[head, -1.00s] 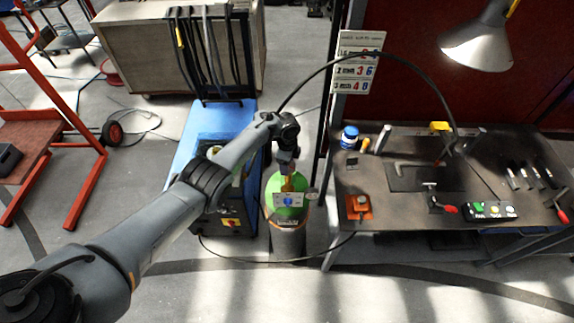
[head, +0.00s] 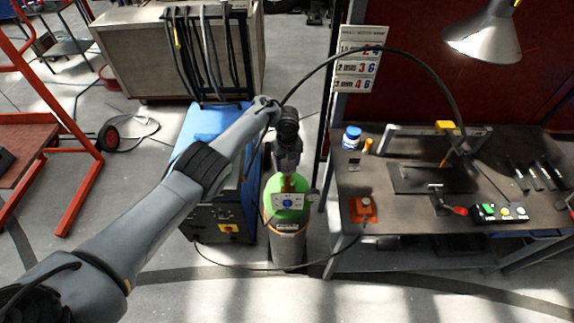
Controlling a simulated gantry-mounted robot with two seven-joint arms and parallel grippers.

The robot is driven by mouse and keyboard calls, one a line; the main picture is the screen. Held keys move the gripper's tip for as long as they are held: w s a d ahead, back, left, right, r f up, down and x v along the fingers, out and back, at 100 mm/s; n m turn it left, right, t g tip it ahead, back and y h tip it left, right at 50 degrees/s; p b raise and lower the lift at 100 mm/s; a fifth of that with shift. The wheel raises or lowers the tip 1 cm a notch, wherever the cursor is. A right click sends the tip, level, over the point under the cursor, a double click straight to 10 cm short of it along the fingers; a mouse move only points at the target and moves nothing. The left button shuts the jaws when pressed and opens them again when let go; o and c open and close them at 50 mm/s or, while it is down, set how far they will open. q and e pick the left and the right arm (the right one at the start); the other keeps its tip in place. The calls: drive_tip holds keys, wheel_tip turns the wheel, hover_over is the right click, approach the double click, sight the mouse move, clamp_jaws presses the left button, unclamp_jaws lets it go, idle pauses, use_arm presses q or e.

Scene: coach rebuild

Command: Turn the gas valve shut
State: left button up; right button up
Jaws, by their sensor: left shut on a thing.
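The gas cylinder (head: 288,247) stands upright on the floor between the blue machine and the workbench. It has a green shoulder (head: 284,215) and a grey body. A regulator (head: 288,202) with a blue knob and a round gauge sits in front of its top. My left gripper (head: 288,178) points down from above and is shut on the gas valve, whose brass-coloured part (head: 288,185) shows just below the fingers. The hand hides most of the valve, so its turned position cannot be seen. My right gripper is not in view.
The blue machine (head: 202,128) stands close on the left, under hanging cables. A black hose arches over the bench.

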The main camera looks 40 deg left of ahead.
sight(287, 165)
use_arm(q)
drive_tip(key=shift+m+b, duration=0.3)
drive_tip(key=shift+m, duration=0.2)
drive_tip(key=o, duration=1.1)
drive_tip(key=shift+c, duration=0.2)
drive_tip(key=shift+r, duration=0.1)
wheel_tip(287, 165, up, 11)
drive_tip(key=p, duration=0.3)
drive_tip(key=shift+f, duration=0.2)
